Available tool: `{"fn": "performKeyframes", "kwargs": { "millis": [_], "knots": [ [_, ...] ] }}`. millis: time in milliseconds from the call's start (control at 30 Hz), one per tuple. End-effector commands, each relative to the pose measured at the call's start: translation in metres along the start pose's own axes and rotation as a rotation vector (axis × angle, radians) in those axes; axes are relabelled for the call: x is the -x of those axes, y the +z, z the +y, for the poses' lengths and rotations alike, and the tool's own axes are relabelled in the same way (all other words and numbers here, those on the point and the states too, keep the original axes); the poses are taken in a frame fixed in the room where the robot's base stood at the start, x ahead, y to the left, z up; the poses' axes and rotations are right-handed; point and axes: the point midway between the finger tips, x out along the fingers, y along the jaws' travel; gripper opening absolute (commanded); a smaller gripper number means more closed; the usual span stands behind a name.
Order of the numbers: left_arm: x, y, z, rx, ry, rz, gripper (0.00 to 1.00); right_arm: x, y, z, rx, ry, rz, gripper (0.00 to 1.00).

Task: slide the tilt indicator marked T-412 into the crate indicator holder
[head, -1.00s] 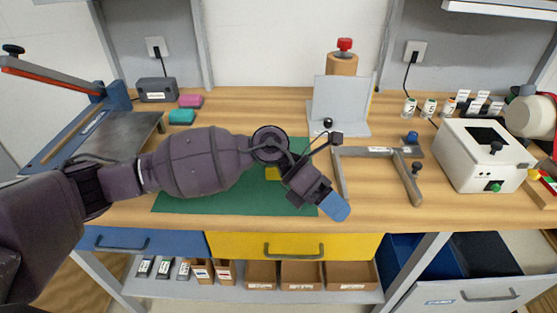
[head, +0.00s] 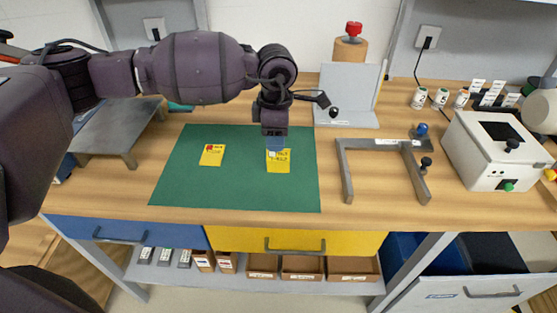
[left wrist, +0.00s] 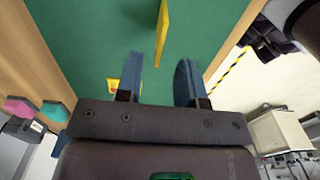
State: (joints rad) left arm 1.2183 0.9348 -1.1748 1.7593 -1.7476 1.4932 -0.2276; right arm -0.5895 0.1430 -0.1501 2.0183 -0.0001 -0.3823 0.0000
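A yellow card (head: 278,166) with small print that looks like T-412 is on the green mat (head: 240,192). My left gripper (head: 275,145) points down at its top edge. In the left wrist view the fingers (left wrist: 160,80) are apart, with the yellow card (left wrist: 163,35) seen edge-on ahead, in line with the gap. I cannot tell whether either finger touches it. A second yellow card (head: 212,155) with a red mark is farther left on the mat. I cannot pick out the crate indicator holder. My right gripper is not in view.
A grey U-shaped frame (head: 345,172) lies right of the mat. Behind it is a grey upright stand (head: 350,92). A white box machine (head: 492,160) is at the right. A drawer (head: 480,289) below right is open, with a blue bin (head: 415,255). The mat's front is clear.

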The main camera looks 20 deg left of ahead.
Motion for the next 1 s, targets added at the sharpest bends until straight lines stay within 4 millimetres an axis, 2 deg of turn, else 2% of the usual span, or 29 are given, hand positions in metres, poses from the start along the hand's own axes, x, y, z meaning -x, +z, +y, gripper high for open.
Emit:
{"fn": "performKeyframes", "kwargs": {
  "millis": [33,100,367,600,700,900,1000],
  "knots": [
    [-0.009,0.0,-0.001,0.0,-0.003,0.001,0.35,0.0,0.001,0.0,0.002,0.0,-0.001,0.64],
    [-0.016,0.001,-0.001,-0.001,-0.002,-0.001,0.35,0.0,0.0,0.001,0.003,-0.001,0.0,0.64],
    [-0.032,0.002,0.0,0.001,-0.002,-0.001,0.35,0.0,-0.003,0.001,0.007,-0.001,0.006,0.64],
    [-0.065,0.005,0.0,0.001,-0.002,-0.002,0.35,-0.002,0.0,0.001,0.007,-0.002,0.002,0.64],
    [-0.071,0.005,0.0,0.001,-0.002,-0.001,0.35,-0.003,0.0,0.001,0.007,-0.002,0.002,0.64],
    [-0.071,0.005,0.0,0.0,-0.001,-0.002,0.35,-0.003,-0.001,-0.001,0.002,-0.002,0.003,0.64],
    [-0.07,0.005,0.0,0.0,-0.001,-0.002,0.2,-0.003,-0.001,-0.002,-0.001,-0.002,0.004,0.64]
  ]
}}
